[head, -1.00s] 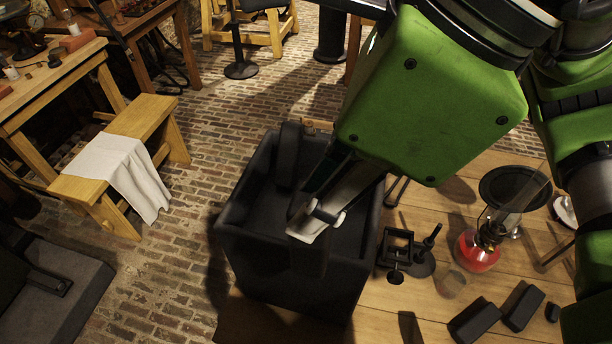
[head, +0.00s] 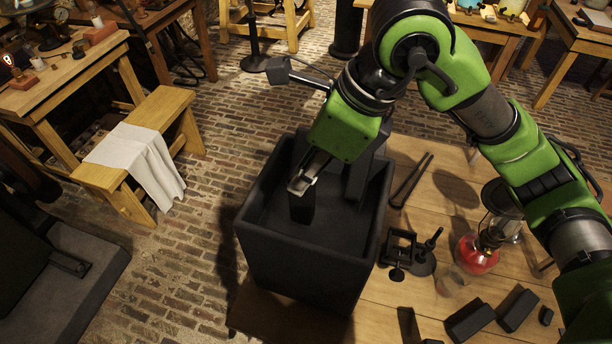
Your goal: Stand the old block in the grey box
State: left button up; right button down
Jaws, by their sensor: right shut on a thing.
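The grey box (head: 295,270), nearly black here, is open-topped and stands on the plank table. My right gripper (head: 303,184) reaches into the box's opening from above and is shut on a dark upright block (head: 302,209), taken to be the old block. The block hangs inside the walls; I cannot tell whether its foot touches the floor. Another dark block (head: 356,180) stands upright in the box to the right. A third dark upright shape (head: 301,146) shows at the back left, partly hidden by my gripper. My left gripper is not in view.
On the table right of the box are a small black clamp stand (head: 400,250), black tongs (head: 411,182), a red-based lamp (head: 478,254) and loose dark blocks (head: 470,321). A bench with a white cloth (head: 140,160) stands left. Brick floor lies between.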

aim_at(302, 198)
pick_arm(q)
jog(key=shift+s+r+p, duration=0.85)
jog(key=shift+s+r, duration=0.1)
pick_arm(e)
notch_tip(302, 198, down, 3)
jog(key=shift+w+f, duration=0.1)
jog(key=shift+f, duration=0.1)
jog(key=shift+w+f+b, duration=0.1)
jog(key=shift+f+b, duration=0.15)
jog(key=shift+b, duration=0.05)
jog(key=c, duration=1.8)
grip_release()
jog(key=shift+r, duration=0.1)
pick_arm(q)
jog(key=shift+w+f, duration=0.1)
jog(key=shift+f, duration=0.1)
pick_arm(e)
jog(key=shift+o, duration=0.2)
